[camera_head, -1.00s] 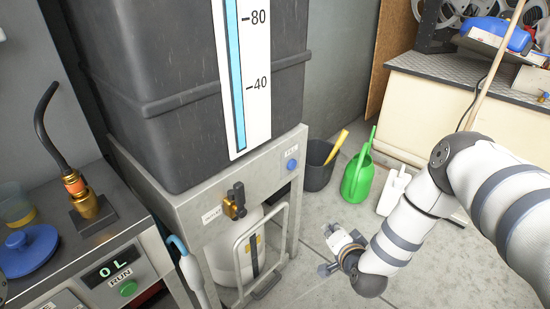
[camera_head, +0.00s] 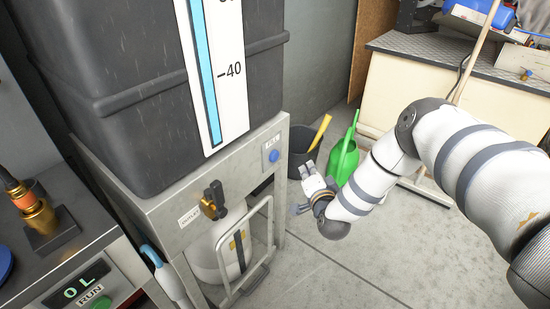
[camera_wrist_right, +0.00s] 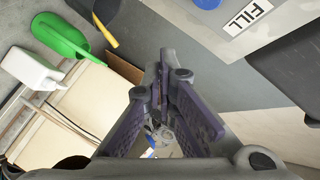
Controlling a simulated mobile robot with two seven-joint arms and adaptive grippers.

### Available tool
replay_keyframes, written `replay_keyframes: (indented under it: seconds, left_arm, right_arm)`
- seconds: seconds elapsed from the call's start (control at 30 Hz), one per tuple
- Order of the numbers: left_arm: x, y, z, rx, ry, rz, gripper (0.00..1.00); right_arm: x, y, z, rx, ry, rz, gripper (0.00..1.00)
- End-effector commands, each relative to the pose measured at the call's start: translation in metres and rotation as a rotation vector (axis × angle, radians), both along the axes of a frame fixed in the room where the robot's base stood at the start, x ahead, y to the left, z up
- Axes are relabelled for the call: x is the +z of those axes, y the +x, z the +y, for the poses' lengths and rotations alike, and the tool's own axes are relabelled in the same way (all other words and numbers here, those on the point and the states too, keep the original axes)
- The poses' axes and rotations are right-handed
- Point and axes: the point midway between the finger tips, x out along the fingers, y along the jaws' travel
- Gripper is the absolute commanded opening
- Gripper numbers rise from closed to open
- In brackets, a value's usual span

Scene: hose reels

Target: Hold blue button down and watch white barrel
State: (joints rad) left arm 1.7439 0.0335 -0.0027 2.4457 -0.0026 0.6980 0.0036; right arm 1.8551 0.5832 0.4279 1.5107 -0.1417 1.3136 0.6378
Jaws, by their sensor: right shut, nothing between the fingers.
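The blue button (camera_head: 274,156) sits on the grey metal stand's front panel, beside a small label. In the right wrist view the blue button (camera_wrist_right: 207,3) is cut off by the top edge, next to a label reading FILL. The white barrel (camera_head: 208,256) stands inside the stand, below the brass outlet tap, partly hidden by a metal frame. My right gripper (camera_head: 302,190) is in front of the stand, to the right of and below the button, apart from it. In the wrist view its fingers (camera_wrist_right: 163,85) are shut and empty. My left gripper is not in view.
A dark tank with a blue level gauge (camera_head: 205,90) rests on the stand. A dark bucket (camera_head: 299,163) and a green watering can (camera_head: 343,160) stand behind my right gripper. A bench (camera_head: 450,115) is at the back right. The floor in front is clear.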

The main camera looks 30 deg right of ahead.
Motion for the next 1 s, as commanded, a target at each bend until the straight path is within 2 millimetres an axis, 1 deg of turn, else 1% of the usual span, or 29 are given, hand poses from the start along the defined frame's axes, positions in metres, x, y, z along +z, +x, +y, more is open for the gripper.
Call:
replay_keyframes:
  seconds: [0.03, 0.3, 0.5, 0.67, 1.0]
  left_arm:
    - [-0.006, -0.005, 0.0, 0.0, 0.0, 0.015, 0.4]
    - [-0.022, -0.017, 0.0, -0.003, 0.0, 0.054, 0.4]
    - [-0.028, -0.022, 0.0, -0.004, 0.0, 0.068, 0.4]
    - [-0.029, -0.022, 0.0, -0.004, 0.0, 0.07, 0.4]
    - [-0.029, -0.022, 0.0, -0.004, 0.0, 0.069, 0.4]
  right_arm:
    - [-0.006, 0.006, 0.004, 0.002, 0.001, 0.003, 0.0]
    - [-0.007, 0.042, 0.018, 0.0, 0.0, 0.005, 0.0]
    - [-0.004, 0.059, 0.025, 0.0, 0.0, 0.004, 0.0]
    - [-0.002, 0.064, 0.027, 0.001, 0.0, 0.002, 0.0]
    - [-0.001, 0.064, 0.027, 0.0, 0.001, 0.001, 0.0]
